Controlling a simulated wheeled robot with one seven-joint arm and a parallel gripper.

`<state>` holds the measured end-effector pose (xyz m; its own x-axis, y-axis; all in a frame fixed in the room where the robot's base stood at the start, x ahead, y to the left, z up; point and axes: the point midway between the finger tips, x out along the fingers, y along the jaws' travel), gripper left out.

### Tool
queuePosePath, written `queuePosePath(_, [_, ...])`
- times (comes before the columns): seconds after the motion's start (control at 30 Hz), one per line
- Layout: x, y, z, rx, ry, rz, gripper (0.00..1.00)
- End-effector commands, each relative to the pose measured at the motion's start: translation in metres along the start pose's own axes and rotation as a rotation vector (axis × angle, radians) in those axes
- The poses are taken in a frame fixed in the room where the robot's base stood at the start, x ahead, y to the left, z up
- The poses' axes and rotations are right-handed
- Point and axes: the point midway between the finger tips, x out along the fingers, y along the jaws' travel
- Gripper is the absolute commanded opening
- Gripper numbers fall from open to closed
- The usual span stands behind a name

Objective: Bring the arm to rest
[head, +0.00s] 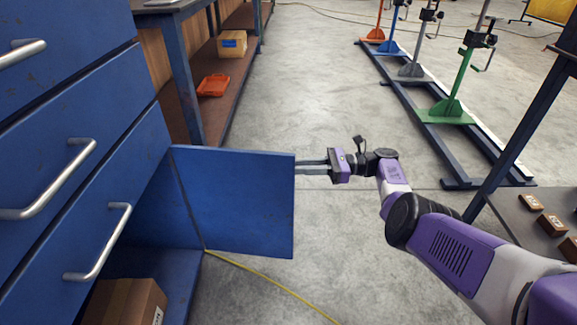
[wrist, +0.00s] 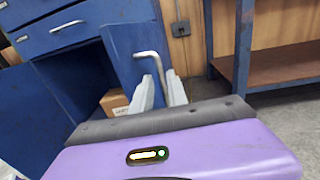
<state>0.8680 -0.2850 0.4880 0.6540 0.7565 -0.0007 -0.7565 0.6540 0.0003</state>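My gripper (head: 312,167) is at the free edge of an open blue cabinet door (head: 235,200) in the head view. Its two grey fingers show with a gap between them, and their tips meet or pass behind the door edge. In the wrist view the fingers (wrist: 162,90) stand apart in front of the door (wrist: 125,40). The door's bent metal handle (wrist: 155,66) appears behind and between the fingers; its lower end is partly hidden, and I cannot tell whether they touch it. My purple and grey arm (head: 440,245) reaches in from the lower right.
Blue drawers (head: 60,130) with metal handles stand at left. A cardboard box (head: 125,302) sits in the cabinet. A workbench (head: 178,70) stands beyond, with an orange tray (head: 213,85) on its shelf. Coloured stands (head: 455,90) and a dark table (head: 510,215) are at right.

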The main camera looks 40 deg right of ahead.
Motion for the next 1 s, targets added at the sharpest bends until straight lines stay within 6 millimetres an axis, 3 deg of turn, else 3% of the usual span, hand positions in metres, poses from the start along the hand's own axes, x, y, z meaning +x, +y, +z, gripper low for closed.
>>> queuePosePath(0.2, [-0.012,0.001,0.0,0.001,0.0,0.002,0.19])
queuePosePath(0.8, [-0.012,0.0,-0.001,-0.016,0.001,0.0,0.19])
queuePosePath(0.93, [-0.013,-0.019,-0.01,-0.106,0.047,-0.078,0.19])
queuePosePath(1.0, [-0.022,-0.043,-0.014,-0.202,0.125,-0.154,0.19])
